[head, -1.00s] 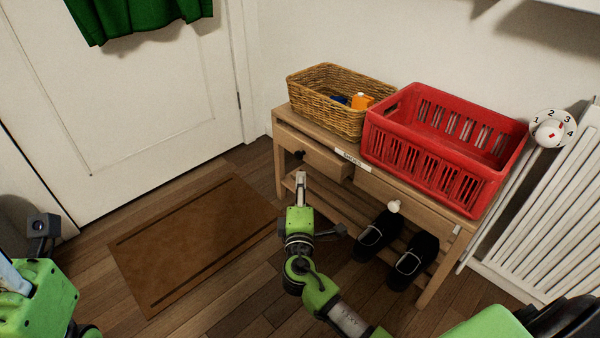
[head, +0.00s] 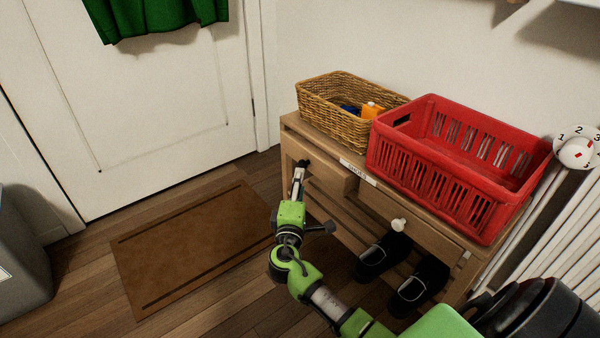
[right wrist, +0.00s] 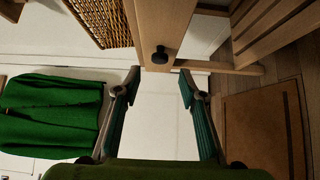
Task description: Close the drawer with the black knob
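The drawer (head: 328,172) with the black knob (head: 304,163) is the left one in the wooden shelf, and its front stands out from the shelf frame. In the right wrist view the black knob (right wrist: 159,55) sits on the wooden drawer front, beyond the fingertips and in line with the gap between them. My right gripper (head: 299,172) is at the knob in the head view; the fingers cover part of that spot, so contact cannot be told. In the right wrist view the right gripper (right wrist: 158,78) is open with nothing between its fingers. My left gripper is not in view.
A wicker basket (head: 345,118) and a red crate (head: 420,165) stand on the shelf top. A second drawer has a white knob (head: 398,225). Black shoes (head: 383,255) lie below. A brown mat (head: 190,245) covers the floor left of the shelf. A radiator is at right.

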